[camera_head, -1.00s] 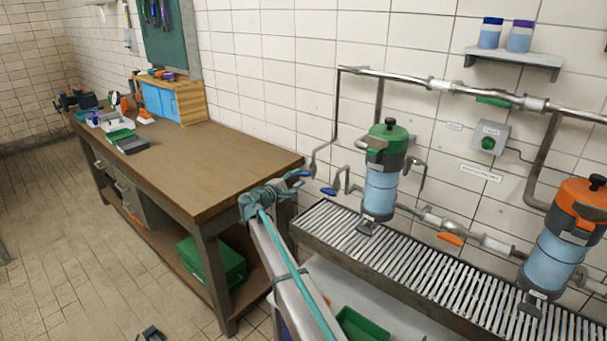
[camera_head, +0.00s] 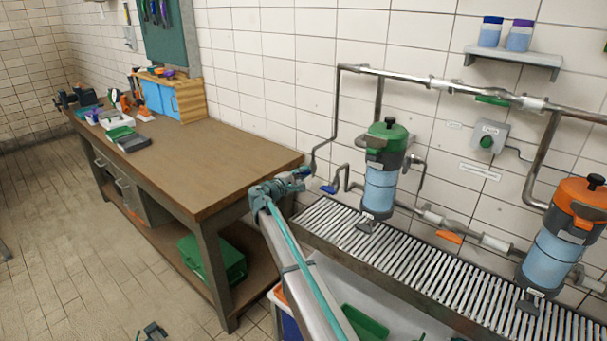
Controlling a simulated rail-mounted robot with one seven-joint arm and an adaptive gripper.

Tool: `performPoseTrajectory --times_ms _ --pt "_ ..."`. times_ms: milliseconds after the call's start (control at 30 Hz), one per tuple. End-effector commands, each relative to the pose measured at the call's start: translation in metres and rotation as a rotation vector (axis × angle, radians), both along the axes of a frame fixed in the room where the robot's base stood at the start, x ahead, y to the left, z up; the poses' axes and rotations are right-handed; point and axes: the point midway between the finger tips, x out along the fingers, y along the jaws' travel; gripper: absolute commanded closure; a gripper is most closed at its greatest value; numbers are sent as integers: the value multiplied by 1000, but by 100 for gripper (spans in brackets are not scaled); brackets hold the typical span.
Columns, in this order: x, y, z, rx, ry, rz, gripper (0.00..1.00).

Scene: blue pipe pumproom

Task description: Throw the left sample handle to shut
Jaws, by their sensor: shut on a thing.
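The left sample handle (camera_head: 308,172) is a small blue lever at the lower end of the left vertical pipe, near the back right corner of the workbench. My gripper (camera_head: 300,176) is at this lever and shut on it. The fingers cover most of the lever, so its exact angle is hard to tell. A second blue handle (camera_head: 328,190) sits just to the right on the neighbouring bent pipe, apart from my gripper.
A wooden workbench (camera_head: 190,165) stands close on the left. A green-topped filter (camera_head: 383,170) and an orange-topped filter (camera_head: 560,235) stand over a slatted drain grate (camera_head: 420,265). A green bin (camera_head: 365,325) lies below. The floor at left is mostly clear.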

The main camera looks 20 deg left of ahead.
Motion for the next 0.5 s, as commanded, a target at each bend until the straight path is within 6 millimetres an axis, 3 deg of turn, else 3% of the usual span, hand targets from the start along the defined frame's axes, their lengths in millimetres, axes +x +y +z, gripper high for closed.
performPoseTrajectory --times_ms 500 --pt "0 0 -6 167 -56 0 100"
